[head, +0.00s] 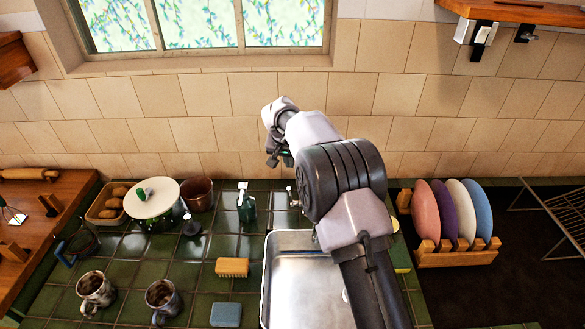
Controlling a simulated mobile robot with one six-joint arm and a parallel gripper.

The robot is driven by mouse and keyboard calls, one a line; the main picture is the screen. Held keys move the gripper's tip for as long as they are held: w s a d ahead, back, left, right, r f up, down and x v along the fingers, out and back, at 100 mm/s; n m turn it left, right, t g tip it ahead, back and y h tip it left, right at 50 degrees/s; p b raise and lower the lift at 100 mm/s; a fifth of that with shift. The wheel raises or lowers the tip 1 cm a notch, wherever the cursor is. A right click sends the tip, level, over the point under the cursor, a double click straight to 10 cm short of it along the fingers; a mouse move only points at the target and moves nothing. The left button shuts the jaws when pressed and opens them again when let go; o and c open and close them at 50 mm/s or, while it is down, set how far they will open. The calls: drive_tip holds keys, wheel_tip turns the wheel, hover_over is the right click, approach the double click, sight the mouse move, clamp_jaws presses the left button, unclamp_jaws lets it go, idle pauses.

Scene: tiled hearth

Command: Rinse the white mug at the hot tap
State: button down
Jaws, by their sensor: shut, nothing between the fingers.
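A whitish mug (96,291) with dark contents or stains inside stands on the green tiled counter at the lower left. A second, greyer mug (162,297), also dark inside, stands to its right. The metal sink (290,243) is at the lower middle, its right part covered by my arm. A small tap handle (292,194) seems to show at the sink's back left; the rest of the tap is hidden behind my arm. My gripper (272,159) is shut and empty, raised in front of the wall tiles, well away from both mugs.
A plate rack (456,252) stands right.

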drive_tip(key=shift+w+f+b, duration=0.15)
drive_tip(key=shift+f+b, duration=0.3)
drive_tip(key=shift+f, duration=1.15)
drive_tip(key=shift+w+f+b, duration=0.15)
drive_tip(key=shift+f+b, duration=0.25)
drive_tip(key=shift+f, duration=1.15)
drive_tip(key=shift+w+f+b, duration=0.15)
drive_tip(key=shift+f+b, duration=0.3)
drive_tip(key=shift+f, duration=1.15)
